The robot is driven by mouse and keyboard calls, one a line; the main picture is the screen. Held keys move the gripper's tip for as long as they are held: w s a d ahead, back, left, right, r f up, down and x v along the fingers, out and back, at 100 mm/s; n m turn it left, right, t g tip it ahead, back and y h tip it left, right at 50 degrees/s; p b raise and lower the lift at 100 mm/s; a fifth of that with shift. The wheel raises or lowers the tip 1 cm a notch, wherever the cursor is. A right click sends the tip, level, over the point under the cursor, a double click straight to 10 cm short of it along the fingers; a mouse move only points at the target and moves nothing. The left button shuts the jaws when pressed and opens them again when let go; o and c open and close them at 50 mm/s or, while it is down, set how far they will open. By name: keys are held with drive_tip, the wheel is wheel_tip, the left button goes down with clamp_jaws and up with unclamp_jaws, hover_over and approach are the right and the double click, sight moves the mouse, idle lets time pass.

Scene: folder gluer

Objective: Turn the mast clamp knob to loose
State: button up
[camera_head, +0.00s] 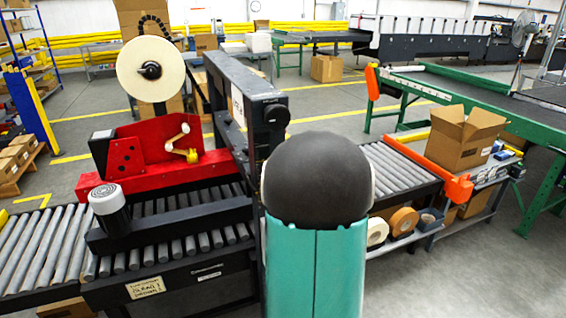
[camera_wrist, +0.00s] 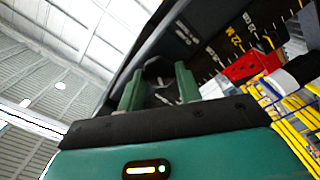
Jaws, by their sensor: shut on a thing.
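The mast clamp knob (camera_wrist: 157,68) is a dark piece between the two green fingers of my gripper (camera_wrist: 160,88) in the wrist view. The fingers stand on either side of it and grip it. Light marks show near the knob, too small to read. Behind it runs a dark mast face (camera_wrist: 205,32) with a row of scale marks. In the body view, the black mast and head (camera_head: 265,112) stand over the roller conveyor. My own teal and black arm covers the middle right there and hides my gripper and the knob.
A red tape head (camera_head: 140,155) with a large tape reel (camera_head: 150,68) sits left of the mast. Rollers (camera_head: 45,245) run along the left. An open carton (camera_head: 465,135) and an orange guard (camera_head: 450,185) are at the right. Floor is clear at lower right.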

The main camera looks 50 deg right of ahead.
drive_tip(key=shift+f+n, duration=0.2)
drive_tip(key=shift+n, duration=3.4)
drive_tip(key=o, duration=0.9)
drive_tip(key=shift+s+a+r, duration=0.1)
drive_tip(key=v, duration=1.3)
drive_tip(key=shift+s+a, duration=0.15)
drive_tip(key=shift+s, duration=0.1)
